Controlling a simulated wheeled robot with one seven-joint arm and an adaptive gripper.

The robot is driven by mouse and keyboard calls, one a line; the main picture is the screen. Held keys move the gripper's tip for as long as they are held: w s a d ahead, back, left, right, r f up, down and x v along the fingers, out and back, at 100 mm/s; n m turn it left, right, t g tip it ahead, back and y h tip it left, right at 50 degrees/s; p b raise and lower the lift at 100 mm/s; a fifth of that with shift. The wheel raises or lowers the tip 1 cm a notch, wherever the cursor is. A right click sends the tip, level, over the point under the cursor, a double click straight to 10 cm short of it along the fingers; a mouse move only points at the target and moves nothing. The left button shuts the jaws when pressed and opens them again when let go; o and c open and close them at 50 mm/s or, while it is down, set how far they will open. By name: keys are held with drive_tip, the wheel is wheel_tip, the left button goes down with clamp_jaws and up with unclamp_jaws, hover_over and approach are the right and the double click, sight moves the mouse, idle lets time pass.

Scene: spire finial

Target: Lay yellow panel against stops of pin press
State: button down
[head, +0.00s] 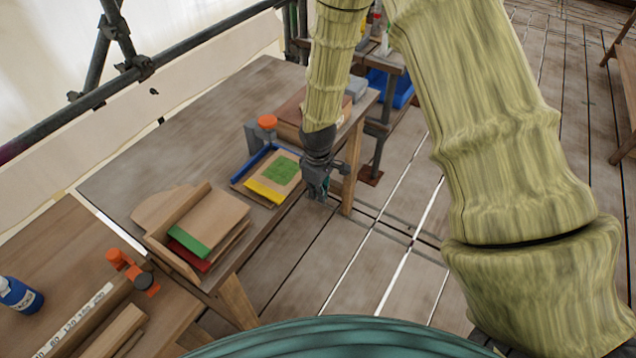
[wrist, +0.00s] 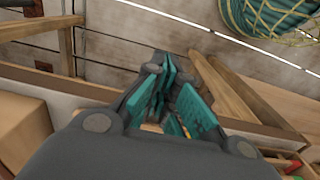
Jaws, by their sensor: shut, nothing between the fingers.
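The yellow panel (head: 264,191), a wooden board with a yellow front strip and a green patch on top, lies flat on the pin press (head: 236,183) at the table's front edge. Blue stops (head: 252,162) run along the press's left and back sides. I cannot tell whether the panel touches them. An orange-topped part (head: 267,122) stands behind the press. My gripper (head: 318,190) is just right of the panel, apart from it, by the table's front edge. Its teal fingers also show in the wrist view (wrist: 172,105), shut and empty.
A wooden rack (head: 178,225) left of the press holds boards with green and red ends. An orange clamp (head: 125,262) and a blue bottle (head: 18,295) are at lower left. The back of the table is clear.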

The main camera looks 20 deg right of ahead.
sight(293, 180)
drive_tip(key=shift+w+a+r+p, duration=0.1)
drive_tip(key=shift+w+a+p, duration=0.2)
drive_tip(key=shift+w+a, duration=0.4)
drive_tip(key=shift+w+a+p, duration=0.3)
drive_tip(key=shift+w+a, duration=0.2)
drive_tip(key=shift+w, duration=0.35)
drive_tip(key=w+a, duration=0.1)
drive_tip(key=w, duration=0.1)
drive_tip(key=w+a+b, duration=0.1)
drive_tip(key=w+a, duration=0.1)
drive_tip(key=shift+s, duration=0.1)
